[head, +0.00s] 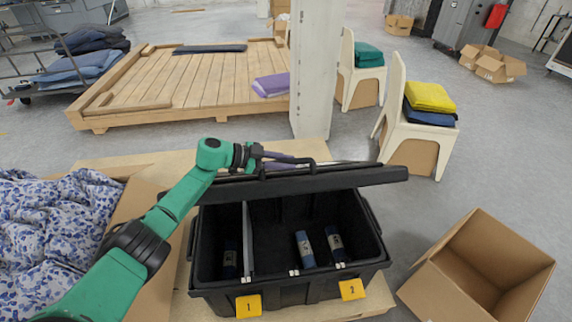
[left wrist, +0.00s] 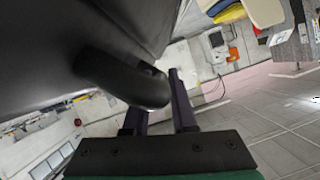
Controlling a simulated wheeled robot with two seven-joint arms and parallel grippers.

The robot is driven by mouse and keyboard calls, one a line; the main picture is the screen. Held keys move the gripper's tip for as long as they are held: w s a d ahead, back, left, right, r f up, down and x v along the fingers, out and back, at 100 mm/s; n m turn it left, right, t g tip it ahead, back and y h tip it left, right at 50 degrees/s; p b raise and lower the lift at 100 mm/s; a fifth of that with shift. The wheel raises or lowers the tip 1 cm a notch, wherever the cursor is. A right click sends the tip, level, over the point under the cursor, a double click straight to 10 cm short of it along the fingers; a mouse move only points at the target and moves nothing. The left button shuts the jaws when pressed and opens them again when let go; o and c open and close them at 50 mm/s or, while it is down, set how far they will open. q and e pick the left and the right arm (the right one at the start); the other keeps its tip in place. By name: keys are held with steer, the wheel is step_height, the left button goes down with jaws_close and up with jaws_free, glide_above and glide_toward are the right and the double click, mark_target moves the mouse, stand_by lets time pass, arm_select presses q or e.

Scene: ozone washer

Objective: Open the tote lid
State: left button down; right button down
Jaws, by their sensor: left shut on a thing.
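The black tote (head: 300,287) stands on a light wooden board in front of me, with yellow tags 1 and 2 on its front. Its black lid (head: 330,181) is raised and tilted above the box, and the inside shows below it. My left gripper (head: 283,159) is at the lid's far edge, shut on the black lid handle (head: 298,161). In the left wrist view, the handle (left wrist: 122,82) lies at the purple fingers (left wrist: 160,105), partly covering them. My right gripper is not in view.
Inside the tote are a divider (head: 248,238) and several dark blue cylinders (head: 304,248). An open cardboard box (head: 480,265) stands at the right, patterned cloth (head: 45,225) lies at the left. A white post (head: 317,75) and chairs (head: 420,132) stand behind.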

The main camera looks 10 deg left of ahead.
arm_select(q)
steer(key=shift+w+a, duration=0.1)
steer(key=c, duration=0.7)
jaws_free()
steer(key=shift+f, duration=0.1)
steer(key=v, duration=1.4)
steer(key=shift+a, duration=0.25)
